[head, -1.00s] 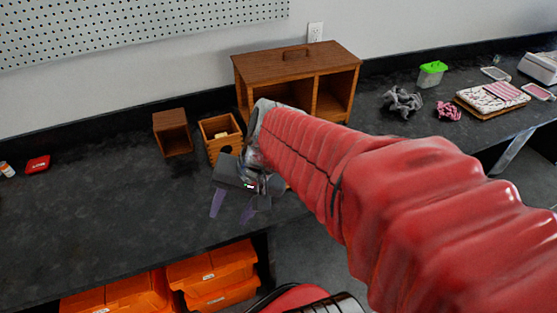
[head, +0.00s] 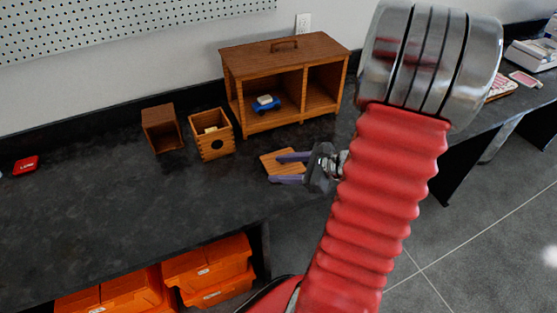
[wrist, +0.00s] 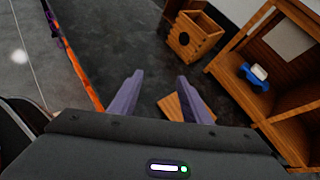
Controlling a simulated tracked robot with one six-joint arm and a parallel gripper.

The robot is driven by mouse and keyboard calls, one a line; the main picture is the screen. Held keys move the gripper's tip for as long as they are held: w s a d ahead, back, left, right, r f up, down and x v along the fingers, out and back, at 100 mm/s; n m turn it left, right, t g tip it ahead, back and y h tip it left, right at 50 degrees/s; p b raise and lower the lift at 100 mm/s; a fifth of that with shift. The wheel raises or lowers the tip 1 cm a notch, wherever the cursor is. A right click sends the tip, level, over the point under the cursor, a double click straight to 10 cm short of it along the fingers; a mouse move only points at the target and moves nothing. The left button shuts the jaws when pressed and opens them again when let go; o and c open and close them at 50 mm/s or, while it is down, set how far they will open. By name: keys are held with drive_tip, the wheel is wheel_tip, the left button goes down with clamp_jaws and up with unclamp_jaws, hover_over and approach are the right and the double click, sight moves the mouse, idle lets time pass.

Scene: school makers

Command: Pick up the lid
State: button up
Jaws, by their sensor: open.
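A flat, square wooden piece, which looks like the lid (head: 274,163), lies on the dark counter in front of the cabinet. It also shows in the wrist view (wrist: 170,107), partly hidden by the right finger. My gripper (head: 273,169) is open and empty, with its purple fingers over the lid from the right in the head view. I cannot tell how high they are above it. In the wrist view my gripper (wrist: 160,76) has its fingers apart, and the lid is close to the right one. An open wooden box (head: 222,147) with a round dark hole stands left of the lid.
A wooden cabinet (head: 240,66) with a handle on top stands behind the lid, a blue and white object (head: 266,104) in its left compartment. A small wooden cubby (head: 148,118) stands left of the box. The counter's front left (head: 120,220) is clear.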

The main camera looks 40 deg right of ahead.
sight(293, 171)
drive_tip(key=s+d+f+m+h, duration=0.1)
drive_tip(key=d+m, duration=0.1)
drive_tip(key=d, duration=0.1)
drive_tip(key=s+d+f+m+t+h, duration=0.1)
drive_tip(key=d+m, duration=0.1)
drive_tip(key=d, duration=0.1)
drive_tip(key=s+d+f+m+t+h, duration=0.1)
drive_tip(key=d+f+m, duration=0.1)
drive_tip(key=d, duration=0.1)
drive_tip(key=shift+s+d+m+h, duration=0.3)
drive_tip(key=shift+s+d+h, duration=0.05)
drive_tip(key=shift+h, duration=0.05)
drive_tip(key=shift+x, duration=4.35)
drive_tip(key=shift+a, duration=0.1)
drive_tip(key=shift+x, duration=2.6)
drive_tip(key=shift+r, duration=0.15)
drive_tip(key=shift+c, duration=0.5)
clamp_jaws()
